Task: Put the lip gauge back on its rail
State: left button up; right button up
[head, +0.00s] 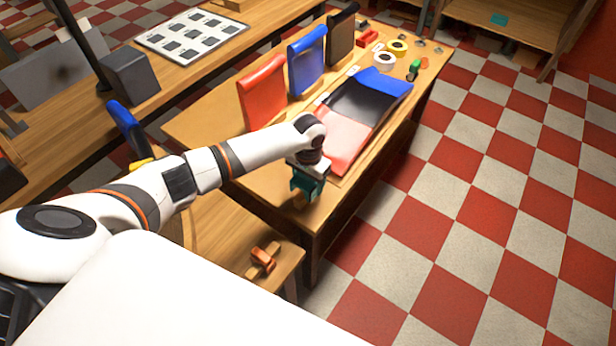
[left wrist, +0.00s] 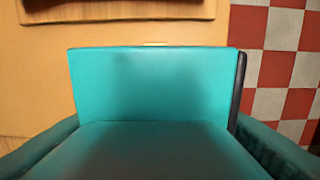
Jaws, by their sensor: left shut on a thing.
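My left gripper (head: 307,182) is shut on a teal block-like piece, seemingly the lip gauge, above the near end of the wooden table. In the left wrist view the teal piece (left wrist: 155,85) fills the middle, with a flat upright face and a dark strip along its right side. My finger edges show at the lower left and right corners. The arm and gripper hide part of the piece in the head view. I cannot tell which part is its rail. My right gripper is not in view.
A wooden table (head: 325,222) holds a board with red, black and blue panels (head: 363,105). Red (head: 263,90), blue (head: 307,60) and black (head: 341,35) upright panels stand behind it. Tape rolls (head: 384,61) lie at the far end. An orange piece (head: 263,260) sits on a lower bench.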

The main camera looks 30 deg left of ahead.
pick_arm(q)
jog(key=shift+f+b, duration=0.9)
jog(key=shift+f, duration=1.35)
jog(key=shift+f, duration=0.3)
jog(key=o, duration=1.1)
notch_tip(320, 180, up, 12)
jog(key=shift+r, duration=0.1)
